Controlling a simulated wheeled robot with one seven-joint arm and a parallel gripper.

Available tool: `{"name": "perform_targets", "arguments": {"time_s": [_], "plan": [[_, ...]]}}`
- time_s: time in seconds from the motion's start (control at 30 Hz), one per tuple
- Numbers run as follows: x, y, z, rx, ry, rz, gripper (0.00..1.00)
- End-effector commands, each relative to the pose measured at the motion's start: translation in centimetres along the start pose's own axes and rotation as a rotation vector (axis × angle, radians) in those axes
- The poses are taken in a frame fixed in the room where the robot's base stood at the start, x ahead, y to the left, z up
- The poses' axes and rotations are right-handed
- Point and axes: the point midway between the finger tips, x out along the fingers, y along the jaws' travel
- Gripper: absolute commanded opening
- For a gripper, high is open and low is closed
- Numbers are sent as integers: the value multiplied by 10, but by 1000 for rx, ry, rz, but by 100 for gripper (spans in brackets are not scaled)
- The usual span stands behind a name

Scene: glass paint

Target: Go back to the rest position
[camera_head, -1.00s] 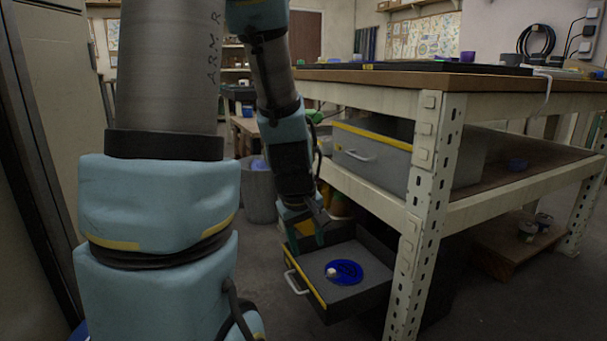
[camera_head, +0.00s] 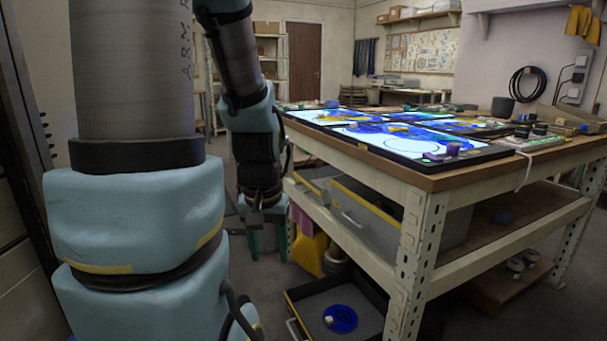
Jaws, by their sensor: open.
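My gripper (camera_head: 268,243) points down beside the left end of the workbench, with its two green fingers spread apart and nothing between them. My arm is partly folded, with the large blue and grey links filling the left of the view. Below and to the right of my gripper, an open dark drawer (camera_head: 372,312) with a yellow edge sits low near the floor. A blue round piece (camera_head: 341,318) with a small white knob lies in it. My gripper is clear of the drawer.
The wooden workbench (camera_head: 445,182) on a perforated metal frame stands at the right, with lit panels of blue and yellow glass (camera_head: 400,140) on top. Grey drawers (camera_head: 345,215) sit on its lower shelf.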

Motion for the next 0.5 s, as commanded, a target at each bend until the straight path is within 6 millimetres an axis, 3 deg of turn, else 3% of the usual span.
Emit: {"name": "perform_targets", "arguments": {"time_s": [0.03, 0.3, 0.5], "plan": [[-32, 0, -5, 0, 0, 0, 57], [-114, 0, -16, 0, 0, 0, 57], [-161, 1, -23, 0, 0, 0, 57]]}}
